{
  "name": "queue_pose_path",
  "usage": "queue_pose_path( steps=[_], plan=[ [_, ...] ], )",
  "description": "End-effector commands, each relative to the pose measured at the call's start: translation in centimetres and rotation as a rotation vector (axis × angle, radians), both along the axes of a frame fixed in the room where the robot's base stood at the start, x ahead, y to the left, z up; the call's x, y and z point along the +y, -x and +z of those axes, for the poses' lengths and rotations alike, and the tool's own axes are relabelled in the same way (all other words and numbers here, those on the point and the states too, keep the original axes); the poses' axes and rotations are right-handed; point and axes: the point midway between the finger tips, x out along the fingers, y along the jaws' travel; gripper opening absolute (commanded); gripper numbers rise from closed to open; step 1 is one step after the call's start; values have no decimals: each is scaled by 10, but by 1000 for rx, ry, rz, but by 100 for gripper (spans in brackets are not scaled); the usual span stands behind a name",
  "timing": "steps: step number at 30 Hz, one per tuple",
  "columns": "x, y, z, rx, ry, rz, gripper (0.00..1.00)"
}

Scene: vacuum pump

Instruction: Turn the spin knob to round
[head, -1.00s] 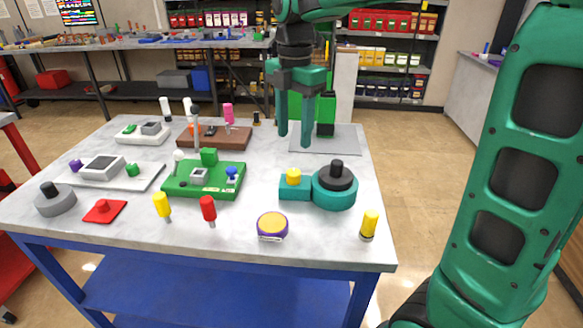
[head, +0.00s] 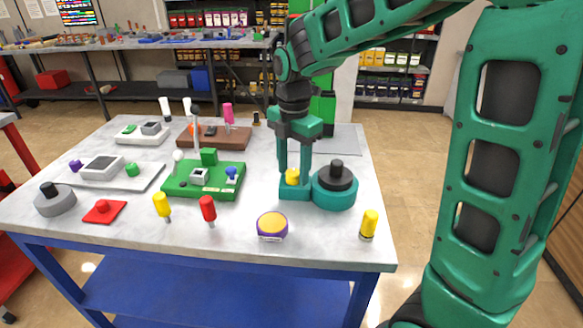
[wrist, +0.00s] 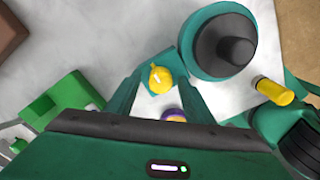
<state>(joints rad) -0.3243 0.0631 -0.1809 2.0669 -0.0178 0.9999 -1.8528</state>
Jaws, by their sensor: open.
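A teal device stands on the table right of centre. It has a square block (head: 293,193) with a small yellow knob (head: 292,178) on top, joined to a round teal base (head: 335,195) with a black disc and upright black knob (head: 337,168). My gripper (head: 294,172) is open and points down at the yellow knob, one finger on each side of it. In the wrist view the yellow knob (wrist: 160,80) shows between the two spread fingers, just beyond their tips. I cannot tell whether a finger touches it. No label on the knob is readable.
A green board (head: 205,182) with a tall lever and small knobs stands to the left. A purple and yellow round piece (head: 271,226) and a yellow peg (head: 369,224) stand in front.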

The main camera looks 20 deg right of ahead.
Motion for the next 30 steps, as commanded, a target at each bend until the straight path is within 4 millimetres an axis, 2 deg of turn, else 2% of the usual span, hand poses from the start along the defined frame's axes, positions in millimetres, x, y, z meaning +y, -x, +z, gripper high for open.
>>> queue_pose_path(
  steps=[5, 10, 11, 20, 30],
  plan=[
    [0, 0, 0, 0, 0, 0, 48],
    [0, 0, 0, 0, 0, 0, 9],
    [0, 0, 0, 0, 0, 0, 6],
    [0, -1, 1, -2, -1, -23, 7],
    [0, -1, 1, -4, -1, -216, 7]
  ],
)
